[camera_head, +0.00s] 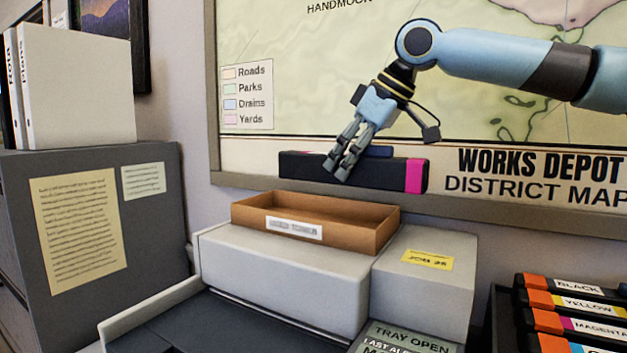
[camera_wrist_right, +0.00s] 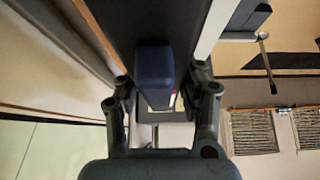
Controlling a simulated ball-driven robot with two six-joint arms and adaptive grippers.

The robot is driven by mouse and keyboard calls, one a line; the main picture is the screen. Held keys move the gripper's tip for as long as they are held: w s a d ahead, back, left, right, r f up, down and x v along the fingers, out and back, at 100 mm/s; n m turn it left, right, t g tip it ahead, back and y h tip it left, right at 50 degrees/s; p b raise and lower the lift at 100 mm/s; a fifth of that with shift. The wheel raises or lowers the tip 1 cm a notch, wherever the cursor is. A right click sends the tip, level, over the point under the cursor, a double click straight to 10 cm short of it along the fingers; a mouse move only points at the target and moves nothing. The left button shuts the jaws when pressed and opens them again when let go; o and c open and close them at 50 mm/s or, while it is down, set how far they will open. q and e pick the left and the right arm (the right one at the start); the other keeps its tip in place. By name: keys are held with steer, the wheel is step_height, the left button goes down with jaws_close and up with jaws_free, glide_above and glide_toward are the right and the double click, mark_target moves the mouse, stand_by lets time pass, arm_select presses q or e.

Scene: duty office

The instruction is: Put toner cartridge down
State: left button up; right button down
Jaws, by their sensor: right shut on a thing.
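The toner cartridge (camera_head: 392,175) is a long black bar with a magenta band at its right end and a dark blue grip on top. My right gripper (camera_head: 338,166) is shut on it near the middle and holds it level above the brown open-topped tray (camera_head: 373,238). A gap shows between cartridge and tray. In the right wrist view the blue grip (camera_wrist_right: 153,72) lies between the fingers of my right gripper (camera_wrist_right: 160,105), with the dark cartridge body (camera_wrist_right: 150,22) beyond. The tray has a white label with blurred text; its floor is partly hidden. My left gripper is not in view.
The tray stands on a pale grey machine (camera_head: 285,262) with a yellow note on its right part. A rack of several labelled cartridges (camera_head: 575,303) is at the lower right. A grey cabinet (camera_head: 150,210) with binders stands left. The wall map (camera_head: 290,80) is close behind.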

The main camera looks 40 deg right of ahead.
mark_target(315, 181)
steer(key=w+p, duration=0.1)
steer(key=p, duration=0.1)
steer(key=w+p, duration=0.1)
steer(key=p, duration=0.1)
steer(key=shift+a+f, duration=0.2)
steer(key=shift+f, duration=0.15)
steer(key=w+f, duration=0.1)
steer(key=w, duration=0.1)
steer(key=w+f+p, duration=0.1)
steer(key=w, duration=0.1)
steer(key=w+f+p, duration=0.1)
steer(key=w+f, duration=0.1)
steer(key=shift+w+d, duration=0.1)
steer(key=shift+d, duration=0.15)
steer(key=shift+w+f, duration=0.3)
step_height(315, 181, down, 4)
steer(key=shift+r+p, duration=0.1)
steer(key=shift+p, duration=0.75)
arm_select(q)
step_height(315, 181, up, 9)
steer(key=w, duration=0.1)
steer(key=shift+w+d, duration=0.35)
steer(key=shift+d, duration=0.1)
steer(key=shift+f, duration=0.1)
arm_select(e)
steer(key=shift+f, duration=0.2)
steer(key=c, duration=0.8)
jaws_free()
